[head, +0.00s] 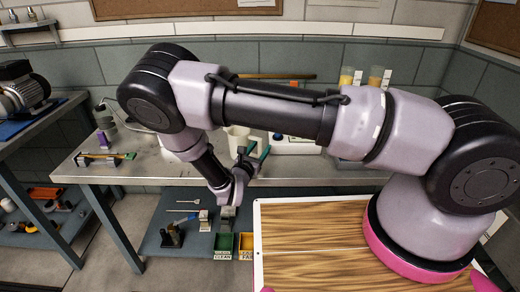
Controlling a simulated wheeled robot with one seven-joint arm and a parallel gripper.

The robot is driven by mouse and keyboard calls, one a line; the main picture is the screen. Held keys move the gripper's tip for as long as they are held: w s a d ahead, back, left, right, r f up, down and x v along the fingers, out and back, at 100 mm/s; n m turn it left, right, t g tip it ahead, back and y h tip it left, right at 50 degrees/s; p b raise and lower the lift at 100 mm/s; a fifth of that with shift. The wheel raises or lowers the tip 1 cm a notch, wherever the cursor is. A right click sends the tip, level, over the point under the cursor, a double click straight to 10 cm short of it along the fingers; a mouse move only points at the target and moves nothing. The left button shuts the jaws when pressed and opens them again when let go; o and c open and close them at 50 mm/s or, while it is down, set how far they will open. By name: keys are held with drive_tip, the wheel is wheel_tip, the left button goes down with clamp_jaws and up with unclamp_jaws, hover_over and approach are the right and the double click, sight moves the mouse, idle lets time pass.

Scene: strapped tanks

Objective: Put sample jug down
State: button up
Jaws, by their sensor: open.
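A white jug (237,136), which looks like the sample jug, stands upright on the steel bench (165,172) behind my gripper. The lower part of the jug is partly hidden by my gripper and wrist. I cannot tell whether a finger touches the jug.
A small rack (100,158) and a purple-labelled bottle (106,126) stand on the bench's left. Yellow-topped containers (346,77) stand at the back right. Green (223,245) and yellow (246,245) bins sit below. The bench's left middle is clear.

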drive_tip(key=v, duration=1.2)
drive_tip(key=d+r+m+g, duration=1.6)
drive_tip(key=d+r+m, duration=0.2)
drive_tip(key=r+m, duration=0.3)
drive_tip(key=s+d+r+m+t+y, duration=0.2)
drive_tip(key=s+d+r+m+y, duration=0.1)
drive_tip(key=r, duration=0.5)
drive_tip(key=s+d+r+m+t+y, duration=0.2)
drive_tip(key=s+d+r+m+y, duration=0.1)
drive_tip(key=r+m, duration=0.3)
drive_tip(key=s+d+r+m+t+y, duration=0.2)
drive_tip(key=s+d+r+m+y, duration=0.1)
drive_tip(key=r, duration=0.7)
drive_tip(key=shift+s+m+t, duration=0.4)
drive_tip(key=shift+s+m, duration=0.25)
drive_tip(key=shift+m, duration=0.15)
